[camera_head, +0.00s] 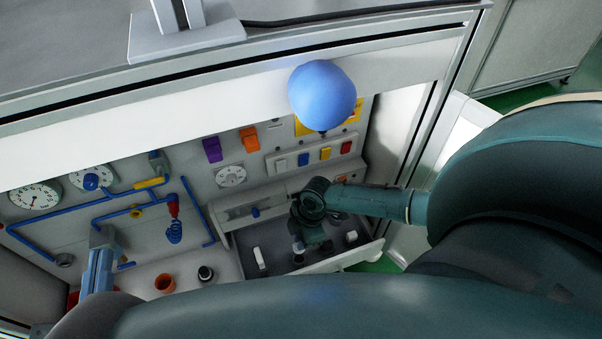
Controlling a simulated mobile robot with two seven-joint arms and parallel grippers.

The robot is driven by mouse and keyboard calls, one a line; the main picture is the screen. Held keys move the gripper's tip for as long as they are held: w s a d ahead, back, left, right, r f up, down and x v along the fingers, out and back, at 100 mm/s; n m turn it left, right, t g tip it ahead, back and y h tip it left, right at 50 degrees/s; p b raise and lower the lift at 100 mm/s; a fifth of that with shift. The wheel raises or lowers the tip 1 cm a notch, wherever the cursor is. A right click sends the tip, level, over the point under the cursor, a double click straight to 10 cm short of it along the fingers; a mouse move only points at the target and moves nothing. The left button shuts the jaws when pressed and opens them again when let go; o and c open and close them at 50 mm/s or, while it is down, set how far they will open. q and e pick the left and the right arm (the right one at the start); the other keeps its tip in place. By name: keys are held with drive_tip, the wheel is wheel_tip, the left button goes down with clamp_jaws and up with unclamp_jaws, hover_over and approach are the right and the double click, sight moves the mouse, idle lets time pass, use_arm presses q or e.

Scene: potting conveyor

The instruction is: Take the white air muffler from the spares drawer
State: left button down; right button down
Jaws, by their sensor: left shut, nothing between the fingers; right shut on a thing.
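The spares drawer (283,268) is open below the panel, with several small parts in it. A white part (259,258) stands at its left and another pale part (351,236) at its right. I cannot tell which is the white air muffler. My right gripper (309,236) reaches down over the middle of the drawer. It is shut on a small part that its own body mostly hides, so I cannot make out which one. My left gripper (103,238) is at the left in front of the panel pipes, shut and empty.
Gauges (36,197), blue pipes (140,208) and switches (325,153) cover the panel behind. A blue ball-shaped thing (322,95) stands out above the drawer. My arms hide the foreground.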

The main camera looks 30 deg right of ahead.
drive_tip(key=shift+r+p, duration=2.3)
drive_tip(key=shift+p, duration=0.05)
drive_tip(key=shift+r+p, duration=0.6)
use_arm(q)
drive_tip(key=shift+a+g+y+p, duration=0.55)
drive_tip(key=shift+a+g+y, duration=0.4)
drive_tip(key=shift+y, duration=0.35)
use_arm(e)
drive_tip(key=shift+r, duration=0.55)
use_arm(q)
drive_tip(key=shift+f+n, duration=0.1)
drive_tip(key=shift+n, duration=0.2)
